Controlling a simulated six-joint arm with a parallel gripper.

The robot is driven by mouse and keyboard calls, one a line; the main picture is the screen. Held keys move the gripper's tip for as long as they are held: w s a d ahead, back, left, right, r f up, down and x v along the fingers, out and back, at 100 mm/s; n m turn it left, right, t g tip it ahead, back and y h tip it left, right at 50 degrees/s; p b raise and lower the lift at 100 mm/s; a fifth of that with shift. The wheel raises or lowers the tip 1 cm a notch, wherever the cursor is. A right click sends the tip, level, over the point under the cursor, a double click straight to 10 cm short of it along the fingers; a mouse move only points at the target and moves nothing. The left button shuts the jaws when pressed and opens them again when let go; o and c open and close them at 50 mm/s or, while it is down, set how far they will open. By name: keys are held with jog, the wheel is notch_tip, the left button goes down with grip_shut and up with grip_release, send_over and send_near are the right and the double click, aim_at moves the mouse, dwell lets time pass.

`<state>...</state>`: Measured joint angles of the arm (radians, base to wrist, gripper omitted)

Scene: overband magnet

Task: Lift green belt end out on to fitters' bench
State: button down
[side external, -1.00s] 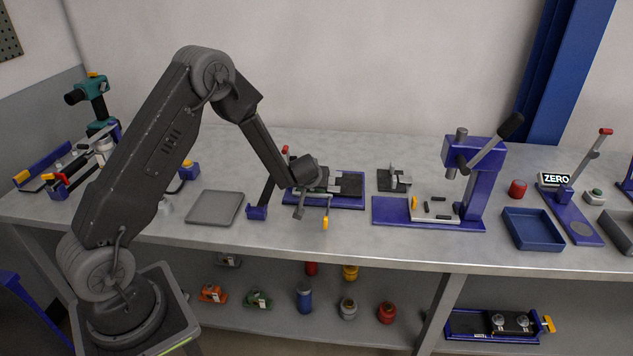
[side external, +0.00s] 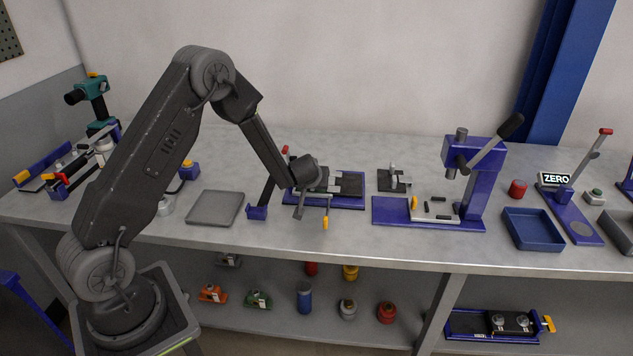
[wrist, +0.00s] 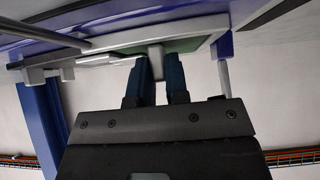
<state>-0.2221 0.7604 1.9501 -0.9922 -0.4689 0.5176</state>
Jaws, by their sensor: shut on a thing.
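In the wrist view, my gripper (wrist: 163,68) is shut on a light grey tab (wrist: 155,57) between its two dark blue fingers. A flat green piece (wrist: 185,46), which looks like the green belt end, lies right behind the tab. I cannot tell whether the tab is joined to it. A pale frame surrounds the green piece, with blue parts beside it. In the side view, my gripper (side external: 318,180) is over the left part of a blue-based fixture (side external: 335,204). Its fingertips and the green piece are not clear there.
A grey flat tray (side external: 215,208) lies left of the fixture. A blue press (side external: 472,185), a blue bin (side external: 533,229) and a lever unit with a ZERO sign (side external: 556,179) stand to the right.

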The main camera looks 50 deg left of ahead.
jog(key=shift+r, duration=0.15)
jog(key=shift+r, duration=1.7)
